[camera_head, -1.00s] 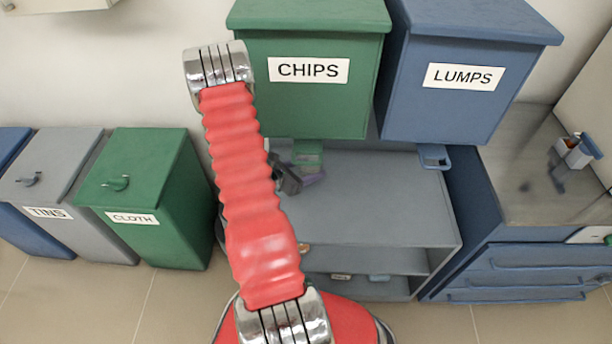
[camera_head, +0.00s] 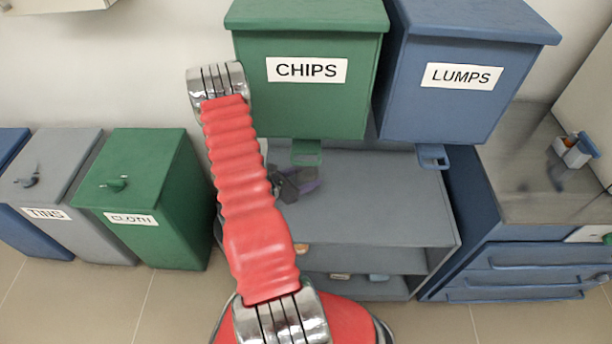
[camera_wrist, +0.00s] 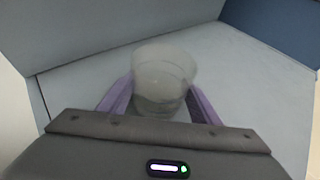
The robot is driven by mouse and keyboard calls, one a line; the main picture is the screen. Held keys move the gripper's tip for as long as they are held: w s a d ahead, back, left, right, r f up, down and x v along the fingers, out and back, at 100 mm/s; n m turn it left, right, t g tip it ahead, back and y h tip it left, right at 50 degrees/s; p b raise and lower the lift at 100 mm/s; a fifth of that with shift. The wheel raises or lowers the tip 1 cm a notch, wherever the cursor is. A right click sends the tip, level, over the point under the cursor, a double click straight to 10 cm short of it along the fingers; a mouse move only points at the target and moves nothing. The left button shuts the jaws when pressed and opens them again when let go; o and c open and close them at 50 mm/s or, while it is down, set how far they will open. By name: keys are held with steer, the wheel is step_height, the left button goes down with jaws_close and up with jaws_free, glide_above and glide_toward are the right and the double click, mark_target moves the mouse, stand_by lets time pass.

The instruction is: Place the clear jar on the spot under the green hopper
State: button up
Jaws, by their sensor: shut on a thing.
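The green hopper (camera_head: 308,90) labelled CHIPS hangs on the wall, with a green outlet piece (camera_head: 306,152) below it over the grey shelf. My gripper (camera_head: 308,186), with purple fingers, is low over the shelf top, just below and beside that outlet, partly hidden by my red arm. In the wrist view, my gripper (camera_wrist: 162,103) is shut on the clear jar (camera_wrist: 164,72). The jar is upright between the purple fingers, over or on the grey surface; whether it touches cannot be told. The spot under the hopper is not distinguishable.
A blue hopper (camera_head: 458,75) labelled LUMPS hangs to the right, with a blue outlet (camera_head: 433,157). The grey shelf top (camera_head: 385,205) is clear to the right of my gripper. Grey, green and blue bins stand left. A counter (camera_head: 530,195) with small containers is at right.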

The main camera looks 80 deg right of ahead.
steer(key=shift+s+f, duration=0.1)
steer(key=o, duration=1)
steer(key=shift+o, duration=0.2)
steer(key=v, duration=1.2)
steer(key=shift+r, duration=0.3)
